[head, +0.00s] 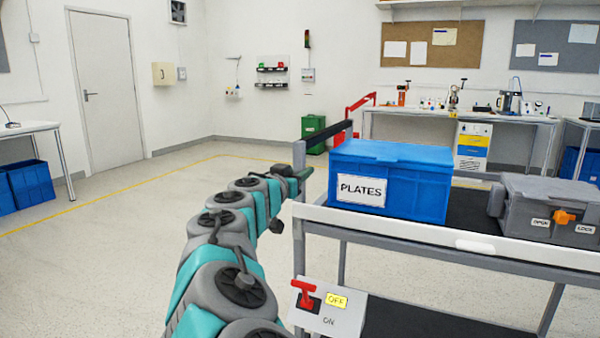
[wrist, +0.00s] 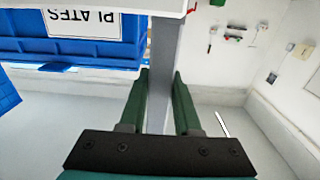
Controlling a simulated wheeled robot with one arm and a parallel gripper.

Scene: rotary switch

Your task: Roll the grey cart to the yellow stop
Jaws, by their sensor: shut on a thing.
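The grey cart has a grey frame, a dark top and a pale front rail (head: 410,233). My gripper (head: 300,174) is at the cart's near left corner post (head: 299,220). In the wrist view the green fingers of my gripper (wrist: 160,88) lie on both sides of the grey post (wrist: 165,60), shut on it. A blue PLATES box (head: 420,180) and a grey case (head: 550,205) with an orange latch ride on top. I cannot make out a separate yellow stop; a yellow line (head: 110,190) runs across the floor.
A workbench (head: 460,114) lines the back wall. The floor to the left is clear.

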